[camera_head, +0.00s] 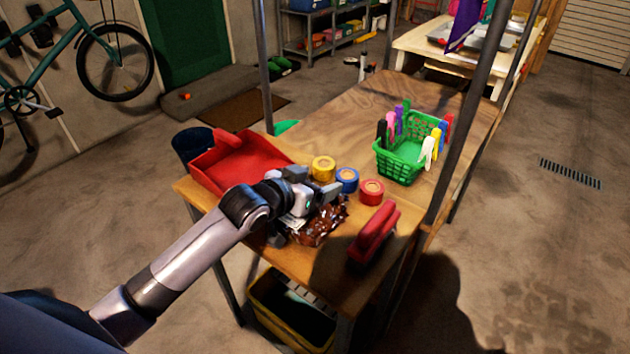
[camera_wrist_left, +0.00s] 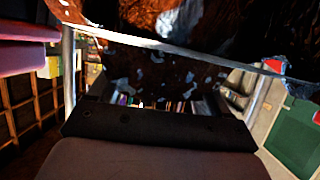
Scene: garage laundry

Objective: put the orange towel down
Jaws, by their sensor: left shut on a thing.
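The orange towel (camera_head: 320,230) looks like a crumpled rust-brown cloth with pale spots. It is in my left gripper (camera_head: 318,203), over the near part of the wooden table (camera_head: 318,112). The gripper is shut on it, and its body hides part of the cloth. I cannot tell whether the towel's underside touches the table. In the left wrist view the towel (camera_wrist_left: 150,72) fills much of the upper middle, close to the camera. My right gripper is not in view.
A red tray (camera_head: 236,160) stands left of the towel. Yellow (camera_head: 323,168), blue (camera_head: 346,180) and red (camera_head: 371,191) rolls sit just behind it. A red brush-like object (camera_head: 374,233) lies to the right. A green basket (camera_head: 402,160) with clothespins stands farther back. The table's back left is clear.

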